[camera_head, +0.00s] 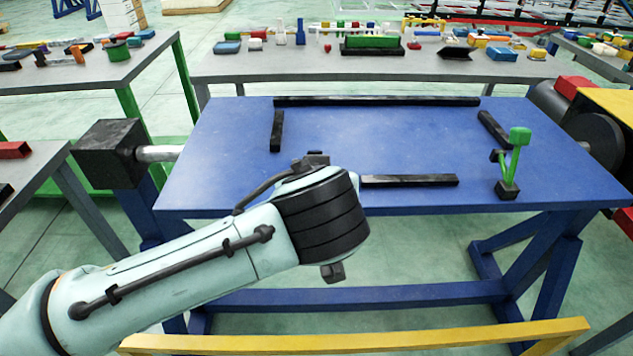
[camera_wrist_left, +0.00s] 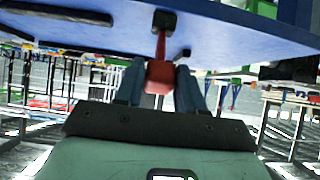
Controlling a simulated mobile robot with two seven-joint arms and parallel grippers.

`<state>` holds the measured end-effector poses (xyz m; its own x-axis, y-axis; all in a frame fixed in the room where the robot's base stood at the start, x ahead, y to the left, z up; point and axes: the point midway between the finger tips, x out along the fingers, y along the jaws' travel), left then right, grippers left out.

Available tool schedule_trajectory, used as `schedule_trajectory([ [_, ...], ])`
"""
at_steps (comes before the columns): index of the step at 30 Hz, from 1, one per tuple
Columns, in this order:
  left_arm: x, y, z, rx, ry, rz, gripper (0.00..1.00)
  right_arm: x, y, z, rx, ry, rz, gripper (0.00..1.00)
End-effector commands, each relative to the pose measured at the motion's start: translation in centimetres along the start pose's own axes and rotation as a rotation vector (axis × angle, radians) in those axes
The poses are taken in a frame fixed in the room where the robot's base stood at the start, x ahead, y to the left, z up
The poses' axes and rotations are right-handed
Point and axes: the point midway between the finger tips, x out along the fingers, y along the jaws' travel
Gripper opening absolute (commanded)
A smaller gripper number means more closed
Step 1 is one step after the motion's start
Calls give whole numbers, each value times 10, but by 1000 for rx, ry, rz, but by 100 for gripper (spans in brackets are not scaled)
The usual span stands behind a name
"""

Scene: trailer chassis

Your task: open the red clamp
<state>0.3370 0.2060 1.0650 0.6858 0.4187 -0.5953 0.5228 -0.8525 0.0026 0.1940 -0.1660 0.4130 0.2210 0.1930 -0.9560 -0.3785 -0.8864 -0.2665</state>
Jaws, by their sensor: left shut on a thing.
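The red clamp's handle (camera_wrist_left: 159,77) shows in the left wrist view, between the two fingers of my left gripper (camera_wrist_left: 159,85). The gripper is shut on it. A darker red arm (camera_wrist_left: 163,22) runs from the handle to the blue table's edge. In the head view my left arm covers the red clamp and the fingers; only my arm and black wrist (camera_head: 322,215) show at the table's front edge. My right gripper is in neither view.
The blue table (camera_head: 370,140) carries several black bars, one along its back (camera_head: 375,101). A green clamp (camera_head: 519,137) stands upright at the right front corner. A yellow rail (camera_head: 350,343) runs low in front. Grey tables with parts (camera_head: 260,66) stand behind.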

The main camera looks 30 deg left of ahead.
Motion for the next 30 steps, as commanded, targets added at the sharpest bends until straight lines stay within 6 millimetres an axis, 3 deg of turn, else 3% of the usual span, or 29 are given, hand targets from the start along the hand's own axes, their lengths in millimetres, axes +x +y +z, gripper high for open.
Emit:
schedule_trajectory([
  [5, 2, 0, 4, 5, -12, -5, 0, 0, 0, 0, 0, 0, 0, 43],
  [6, 2, 0, 4, 5, -12, -5, 41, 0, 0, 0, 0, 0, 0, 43],
  [8, 2, 0, 4, 5, -12, -4, 60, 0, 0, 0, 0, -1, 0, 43],
  [20, -6, 1, 1, 3, -4, 0, 60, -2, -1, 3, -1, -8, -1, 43],
  [23, -21, 1, 0, 3, -4, 1, 60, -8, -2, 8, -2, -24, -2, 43],
  [30, -76, 1, -1, 4, -4, 1, 60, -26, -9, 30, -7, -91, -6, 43],
])
